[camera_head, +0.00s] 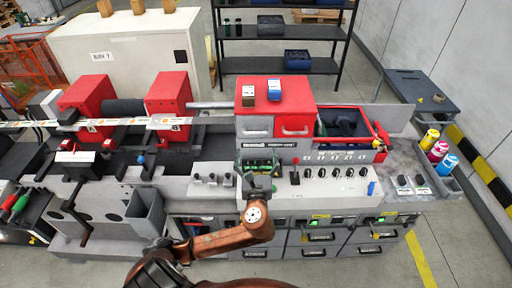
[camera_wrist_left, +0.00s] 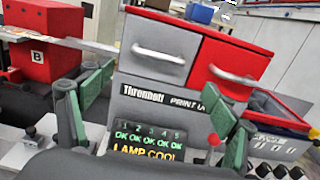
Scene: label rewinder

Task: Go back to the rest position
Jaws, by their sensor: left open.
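My left gripper (camera_head: 260,168) is in front of the print unit's display panel at the middle of the machine, at the end of my copper-coloured arm. In the left wrist view the gripper (camera_wrist_left: 160,105) has its two green-padded fingers wide apart, with nothing between them. Behind them is the panel (camera_wrist_left: 150,140), reading "OK" several times and "LAMP COOL". I cannot tell whether the fingers touch the machine. My right gripper is in neither view.
Coloured bottles (camera_head: 438,149) stand at the right end. Clear floor (camera_head: 465,225) lies at the right.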

